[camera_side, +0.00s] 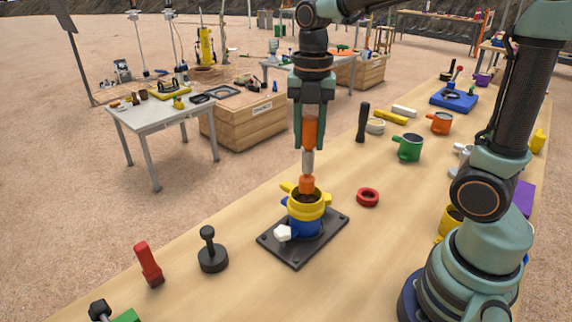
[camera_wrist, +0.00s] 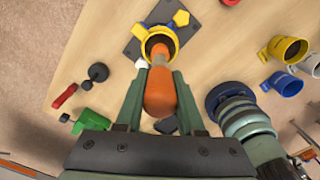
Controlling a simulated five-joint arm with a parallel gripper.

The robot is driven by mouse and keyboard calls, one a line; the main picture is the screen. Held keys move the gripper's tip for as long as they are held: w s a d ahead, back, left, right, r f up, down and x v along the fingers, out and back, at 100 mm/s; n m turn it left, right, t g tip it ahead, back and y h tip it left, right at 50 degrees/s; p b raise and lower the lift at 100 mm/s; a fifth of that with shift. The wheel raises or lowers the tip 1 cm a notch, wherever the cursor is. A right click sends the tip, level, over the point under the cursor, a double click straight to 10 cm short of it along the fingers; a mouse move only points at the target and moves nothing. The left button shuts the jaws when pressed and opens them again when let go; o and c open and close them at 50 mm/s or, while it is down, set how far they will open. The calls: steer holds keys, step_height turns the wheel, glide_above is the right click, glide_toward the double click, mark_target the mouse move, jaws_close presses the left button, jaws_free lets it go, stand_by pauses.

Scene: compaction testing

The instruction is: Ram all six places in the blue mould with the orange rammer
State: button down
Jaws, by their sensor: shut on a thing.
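The blue mould (camera_side: 304,226) stands on a dark base plate (camera_side: 331,221), with a yellow collar (camera_side: 306,210) on top. The mould is open at the top and its inside looks dark. My gripper (camera_side: 309,146) is shut on the orange rammer (camera_side: 310,128) and holds it upright above the mould. The rammer's orange foot is at the mouth of the collar; I cannot tell whether it touches anything inside. In the wrist view the orange handle (camera_wrist: 160,92) lies between my fingers, with the yellow collar (camera_wrist: 158,42) beyond it. The six places are hidden.
A red ring (camera_side: 368,197) lies right of the plate. A green mug (camera_side: 408,147), an orange mug (camera_side: 439,122) and a black cylinder (camera_side: 362,122) stand farther back. Bare table surrounds the plate.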

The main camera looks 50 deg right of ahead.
mark_target(309, 149)
stand_by(0.3)
steer(key=shift+f, duration=1.85)
steer(key=shift+w+d+r, duration=0.1)
steer(key=shift+d+r, duration=0.1)
steer(key=shift+r, duration=0.45)
steer(key=shift+w+d+r, duration=0.1)
steer(key=shift+d+r, duration=0.05)
steer(key=shift+r, duration=0.55)
steer(key=shift+w+d+r, duration=0.1)
steer(key=shift+d+r, duration=0.1)
steer(key=shift+r, duration=0.45)
steer(key=shift+f, duration=0.1)
step_height(309, 149, down, 4)
steer(key=shift+r, duration=0.1)
steer(key=shift+w+a+r, duration=0.1)
steer(key=shift+a+r, duration=0.1)
steer(key=shift+r, duration=0.5)
steer(key=shift+w+a+r, duration=0.15)
steer(key=shift+r, duration=0.5)
steer(key=shift+w+a+r, duration=0.1)
steer(key=shift+a+r, duration=0.1)
steer(key=shift+r, duration=0.5)
